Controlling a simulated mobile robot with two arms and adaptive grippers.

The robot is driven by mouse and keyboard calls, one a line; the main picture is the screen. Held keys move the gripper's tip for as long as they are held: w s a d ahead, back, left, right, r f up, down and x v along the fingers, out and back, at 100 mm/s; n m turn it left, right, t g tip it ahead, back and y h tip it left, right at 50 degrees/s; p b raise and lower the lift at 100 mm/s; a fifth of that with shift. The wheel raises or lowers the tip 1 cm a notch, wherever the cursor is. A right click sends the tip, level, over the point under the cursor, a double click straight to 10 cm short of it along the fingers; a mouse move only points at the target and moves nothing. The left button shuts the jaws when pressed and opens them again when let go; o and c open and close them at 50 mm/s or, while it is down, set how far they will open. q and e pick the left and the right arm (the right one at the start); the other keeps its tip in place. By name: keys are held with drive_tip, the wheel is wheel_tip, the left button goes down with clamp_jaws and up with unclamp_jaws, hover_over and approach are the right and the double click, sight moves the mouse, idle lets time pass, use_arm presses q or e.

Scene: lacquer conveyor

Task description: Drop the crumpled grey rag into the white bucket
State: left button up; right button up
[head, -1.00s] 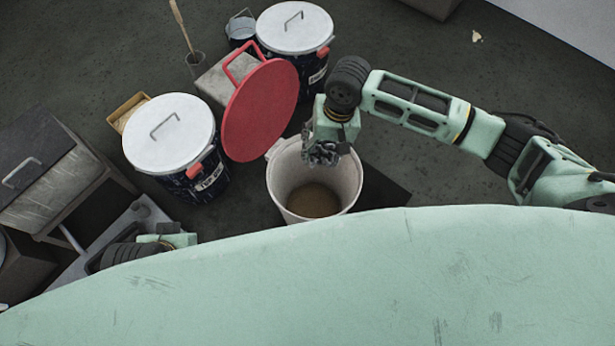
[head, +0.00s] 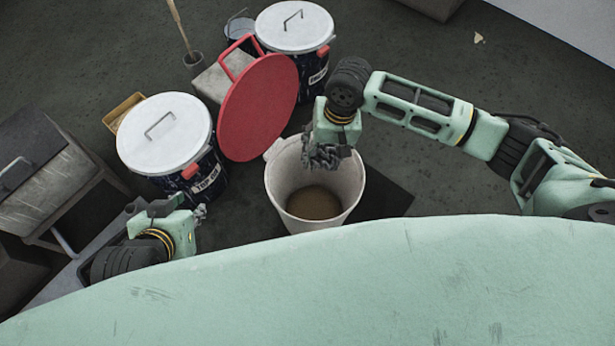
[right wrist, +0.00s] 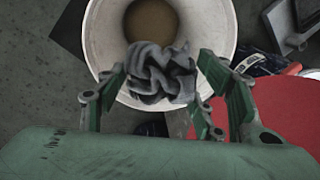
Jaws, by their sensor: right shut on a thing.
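The white bucket (head: 345,190) stands open on the floor in the head view, with a brownish bottom. My right gripper (head: 325,158) is over the bucket's far rim. In the right wrist view, my right gripper (right wrist: 160,88) is shut on the crumpled grey rag (right wrist: 158,72), which hangs between its fingers in front of the bucket's opening (right wrist: 102,30). In the head view the rag and the dark fingers are hard to tell apart. My left gripper (head: 200,214) is at the lower left, away from the bucket; its fingers are too small to read.
A red round lid (head: 258,108) leans close left of the bucket; it also shows in the right wrist view (right wrist: 260,115). Two dark drums with white lids stand at left (head: 165,135) and behind (head: 295,28). A dark mat (head: 388,195) lies right of the bucket.

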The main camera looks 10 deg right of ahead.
drive_tip(key=o, duration=1.1)
drive_tip(key=shift+r, duration=0.1)
drive_tip(key=r, duration=0.4)
drive_tip(key=d+r, duration=0.1)
drive_tip(key=r, duration=0.6)
drive_tip(key=shift+s+d+r, duration=0.2)
drive_tip(key=shift+d+r, duration=0.05)
drive_tip(key=shift+r, duration=0.1)
